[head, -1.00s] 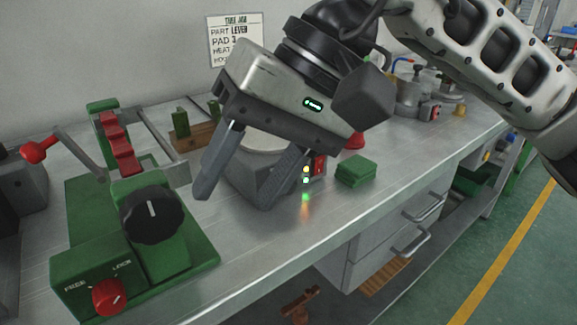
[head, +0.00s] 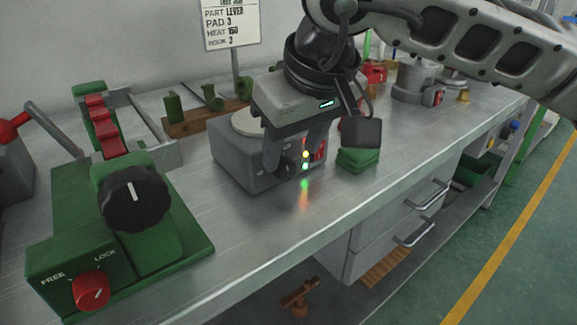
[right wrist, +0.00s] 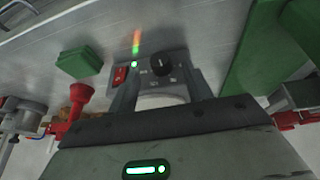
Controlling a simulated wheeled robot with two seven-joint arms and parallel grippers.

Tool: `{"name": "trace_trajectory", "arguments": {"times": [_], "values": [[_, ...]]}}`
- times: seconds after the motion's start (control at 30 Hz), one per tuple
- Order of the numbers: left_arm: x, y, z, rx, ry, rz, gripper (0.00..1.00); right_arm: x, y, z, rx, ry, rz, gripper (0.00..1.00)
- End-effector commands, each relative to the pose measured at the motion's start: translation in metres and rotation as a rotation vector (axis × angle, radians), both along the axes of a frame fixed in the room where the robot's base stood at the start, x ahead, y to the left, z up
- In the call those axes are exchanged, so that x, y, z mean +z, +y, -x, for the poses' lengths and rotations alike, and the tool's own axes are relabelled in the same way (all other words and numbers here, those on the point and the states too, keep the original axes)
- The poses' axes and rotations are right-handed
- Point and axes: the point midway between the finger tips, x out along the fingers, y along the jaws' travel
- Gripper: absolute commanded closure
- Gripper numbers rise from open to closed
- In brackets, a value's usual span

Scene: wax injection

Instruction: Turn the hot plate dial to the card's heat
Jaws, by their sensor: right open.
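The job card (head: 231,42) stands on a post at the back and reads part LEVER, pad 3, heat 150, hook 3. The hot plate (head: 232,165) is a grey box with a round pale plate on top. Its black dial (head: 288,161) is on the front face, and it also shows in the right wrist view (right wrist: 162,66) with a pale pointer line; its scale is too small to read. My right gripper (head: 294,160) is open, its fingers pointing down around the dial's area. In the right wrist view the dial lies between and just beyond the fingertips. My left gripper is out of view.
Beside the dial are a red switch (right wrist: 120,74) and lit lamps. Green pads (head: 358,158) lie to the right. A green fixture (head: 130,235) with a large black knob and a red FREE/LOCK knob (head: 90,290) stands at left. The bench front is clear.

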Motion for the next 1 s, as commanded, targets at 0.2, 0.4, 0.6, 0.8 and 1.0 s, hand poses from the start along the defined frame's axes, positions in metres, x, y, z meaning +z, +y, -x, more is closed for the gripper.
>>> {"name": "trace_trajectory", "arguments": {"times": [0.2, 0.4, 0.6, 0.8, 1.0], "values": [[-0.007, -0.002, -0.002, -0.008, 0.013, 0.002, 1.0, -0.029, 0.005, -0.011, 0.0, 0.002, -0.001, 0.5], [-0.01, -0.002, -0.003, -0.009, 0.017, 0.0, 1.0, -0.037, 0.007, -0.014, 0.0, 0.0, -0.001, 0.5], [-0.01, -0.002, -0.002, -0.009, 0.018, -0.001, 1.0, -0.037, 0.007, -0.014, 0.0, 0.0, -0.001, 0.5], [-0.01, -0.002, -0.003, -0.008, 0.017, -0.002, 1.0, -0.037, 0.007, -0.014, 0.0, 0.0, -0.001, 0.95], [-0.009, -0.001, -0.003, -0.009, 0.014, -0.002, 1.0, -0.037, 0.006, -0.014, 0.0, 0.004, -0.007, 0.95]]}}
